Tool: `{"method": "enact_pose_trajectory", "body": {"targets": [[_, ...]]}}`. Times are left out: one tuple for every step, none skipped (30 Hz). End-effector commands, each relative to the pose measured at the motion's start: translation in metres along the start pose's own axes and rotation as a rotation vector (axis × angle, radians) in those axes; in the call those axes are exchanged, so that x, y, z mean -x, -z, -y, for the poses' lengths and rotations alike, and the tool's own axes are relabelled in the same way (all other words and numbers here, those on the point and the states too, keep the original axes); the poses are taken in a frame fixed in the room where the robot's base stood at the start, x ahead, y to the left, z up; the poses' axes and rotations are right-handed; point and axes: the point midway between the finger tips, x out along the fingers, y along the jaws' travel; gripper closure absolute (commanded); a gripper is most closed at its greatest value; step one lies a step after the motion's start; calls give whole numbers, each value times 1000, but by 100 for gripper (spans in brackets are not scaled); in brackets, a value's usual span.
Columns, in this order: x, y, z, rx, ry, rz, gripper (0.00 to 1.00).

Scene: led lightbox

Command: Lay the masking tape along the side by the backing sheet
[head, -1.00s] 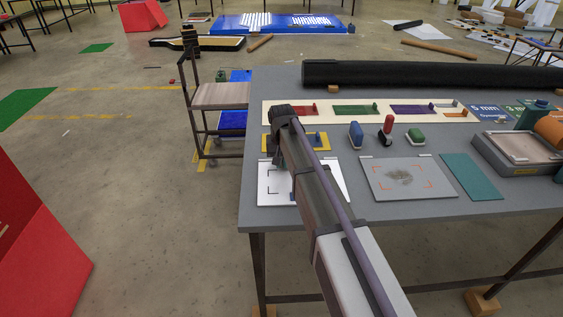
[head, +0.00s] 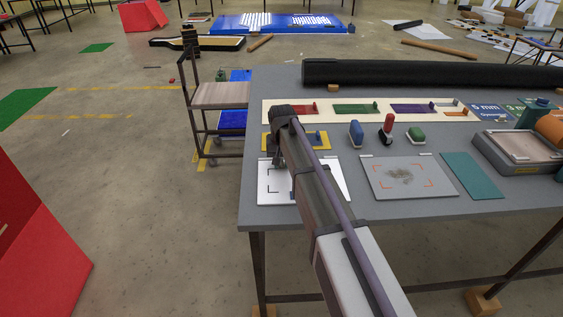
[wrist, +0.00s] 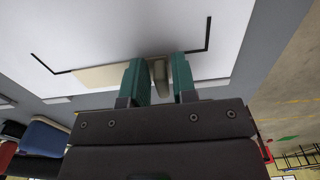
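In the wrist view my gripper (wrist: 160,62) has its two teal fingers close around a small tan block (wrist: 159,78). A flat cream strip (wrist: 98,75) shows beside the fingers; it looks like the masking tape with the block as its grip, though the join is hidden. The strip lies at or just above a white board (wrist: 120,30) with black corner marks; contact cannot be told. In the head view the same white board (head: 266,194) is at the table's near left, partly behind my arm. I cannot tell which piece is the backing sheet; a teal sheet (head: 472,176) lies at right.
A grey board (head: 385,190) with orange corner marks and a speckled patch lies right of my arm. Behind are blue, red and green handled tools (head: 388,125) and a cream rack (head: 345,119) of coloured pieces. A black roll (head: 420,74) lines the table's back.

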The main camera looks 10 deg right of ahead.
Motion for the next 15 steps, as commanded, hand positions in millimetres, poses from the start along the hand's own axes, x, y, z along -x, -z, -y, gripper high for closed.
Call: {"method": "enact_pose_trajectory", "body": {"targets": [[0, 0, 0, 0, 0, 0, 69], [0, 0, 0, 0, 0, 0, 67], [0, 0, 0, 0, 0, 0, 63], [0, 0, 0, 0, 0, 0, 60], [0, 0, 0, 0, 0, 0, 59], [0, 0, 0, 0, 0, 0, 59], [0, 0, 0, 0, 0, 0, 59], [0, 0, 0, 0, 0, 0, 59], [0, 0, 0, 0, 0, 0, 59], [0, 0, 0, 0, 0, 0, 59], [1, 0, 0, 0, 0, 0, 59], [2, 0, 0, 0, 0, 0, 59], [4, 0, 0, 0, 0, 0, 59], [7, 0, 0, 0, 0, 0, 59], [12, 0, 0, 0, 0, 0, 59]]}}
